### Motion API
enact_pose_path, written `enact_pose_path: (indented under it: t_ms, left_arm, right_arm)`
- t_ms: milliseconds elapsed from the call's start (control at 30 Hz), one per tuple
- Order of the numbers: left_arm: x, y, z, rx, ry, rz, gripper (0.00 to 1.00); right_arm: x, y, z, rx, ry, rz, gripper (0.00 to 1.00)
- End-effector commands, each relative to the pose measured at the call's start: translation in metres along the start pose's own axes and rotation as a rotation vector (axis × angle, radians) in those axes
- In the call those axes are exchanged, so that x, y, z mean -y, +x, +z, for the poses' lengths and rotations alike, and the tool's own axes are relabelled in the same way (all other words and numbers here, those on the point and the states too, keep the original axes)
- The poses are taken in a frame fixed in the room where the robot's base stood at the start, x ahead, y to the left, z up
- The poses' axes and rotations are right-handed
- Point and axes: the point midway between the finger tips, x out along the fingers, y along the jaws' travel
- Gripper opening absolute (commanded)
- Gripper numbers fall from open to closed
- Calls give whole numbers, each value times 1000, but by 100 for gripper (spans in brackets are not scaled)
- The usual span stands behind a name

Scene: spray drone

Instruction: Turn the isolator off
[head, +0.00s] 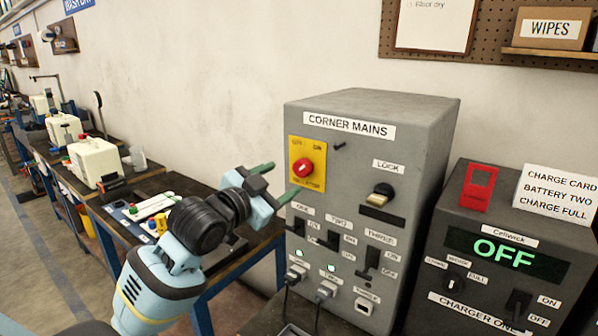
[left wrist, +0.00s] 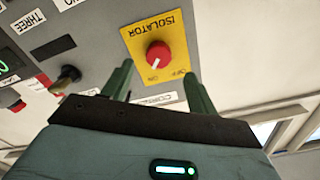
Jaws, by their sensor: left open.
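The isolator is a round red knob (head: 302,168) on a yellow plate at the upper left of the grey "CORNER MAINS" box (head: 425,150). The plate has OFF at upper left and ON at upper right. The left wrist view shows the knob (left wrist: 158,55) upside down, its white mark pointing roughly to the ON side. My left gripper (head: 286,177) is open and empty, its green fingers apart just left of the plate. In the wrist view the gripper (left wrist: 156,76) has a finger on either side of the knob's line; contact cannot be told. My right gripper is out of view.
Below the knob are several black switches (head: 331,240) and plugged cables. A charger box (head: 505,275) reading OFF stands at the right. A workbench with white machines (head: 95,162) runs along the left wall.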

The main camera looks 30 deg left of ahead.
Motion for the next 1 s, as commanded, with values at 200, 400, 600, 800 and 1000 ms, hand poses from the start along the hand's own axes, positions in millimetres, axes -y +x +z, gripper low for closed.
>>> enact_pose_path:
  t_ms: [200, 400, 600, 800, 1000]
  left_arm:
    - [1, 33, -2, -3, -3, -1, 59]
    - [0, 56, -1, -2, -3, 0, 59]
    - [0, 65, 0, -1, 0, 0, 59]
    - [0, 66, 0, 0, 0, 1, 59]
    - [-1, 66, 0, -1, 0, 1, 40]
  right_arm:
    - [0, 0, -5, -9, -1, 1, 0]
    - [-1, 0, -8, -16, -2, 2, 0]
    - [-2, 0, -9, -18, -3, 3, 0]
    - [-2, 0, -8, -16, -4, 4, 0]
    - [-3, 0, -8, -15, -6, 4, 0]
